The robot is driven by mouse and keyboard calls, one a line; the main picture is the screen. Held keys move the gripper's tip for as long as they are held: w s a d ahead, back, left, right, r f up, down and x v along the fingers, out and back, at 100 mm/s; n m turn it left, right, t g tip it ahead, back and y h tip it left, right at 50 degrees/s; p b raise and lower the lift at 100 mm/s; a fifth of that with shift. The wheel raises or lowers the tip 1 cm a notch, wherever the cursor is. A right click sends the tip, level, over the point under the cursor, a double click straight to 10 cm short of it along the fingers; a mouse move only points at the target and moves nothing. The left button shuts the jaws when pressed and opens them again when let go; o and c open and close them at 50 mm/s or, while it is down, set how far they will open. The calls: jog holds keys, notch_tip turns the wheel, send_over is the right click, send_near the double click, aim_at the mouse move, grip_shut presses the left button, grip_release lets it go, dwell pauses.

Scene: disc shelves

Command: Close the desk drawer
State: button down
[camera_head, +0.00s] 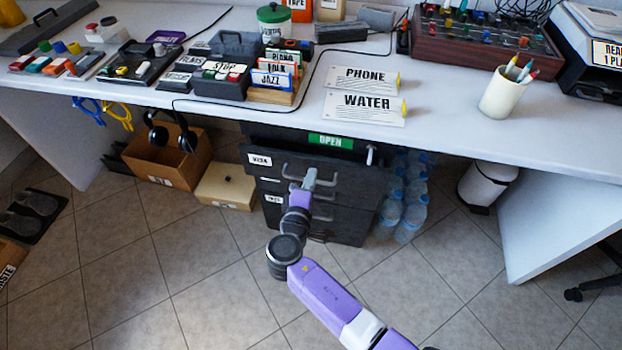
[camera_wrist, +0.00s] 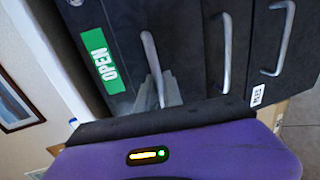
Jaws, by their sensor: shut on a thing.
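The desk drawers (camera_head: 340,184) are dark grey fronts in a unit under the white desk. The top front appears to stand out from the unit, with a dark gap above it. A green OPEN label (camera_head: 330,141) is above that front, and it also shows in the wrist view (camera_wrist: 100,60). My gripper (camera_head: 309,180) is at the drawer fronts, in front of the upper handle. In the wrist view my grey fingers (camera_wrist: 157,92) are shut around the lower end of a bar handle (camera_wrist: 150,55) beside the OPEN label. The exact finger contact is partly hidden.
Water bottles (camera_head: 411,210) stand right of the drawers, and a white bin (camera_head: 487,184) is farther right. A cardboard box (camera_head: 172,160) and a small wooden box (camera_head: 226,187) are at left. The tiled floor in front is clear.

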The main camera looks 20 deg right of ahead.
aim_at(315, 166)
jog(key=x, duration=0.1)
jog(key=b+x, duration=0.2)
jog(key=x, duration=0.1)
jog(key=shift+w+d+r, duration=0.1)
jog(key=shift+w+r, duration=0.05)
jog(key=shift+r, duration=0.1)
jog(key=shift+w+r, duration=0.1)
jog(key=shift+r, duration=0.05)
jog(key=c, duration=1.8)
grip_release()
jog(key=shift+d, duration=0.1)
jog(key=p+v, duration=0.2)
jog(key=v, duration=0.6)
jog(key=shift+w, duration=0.1)
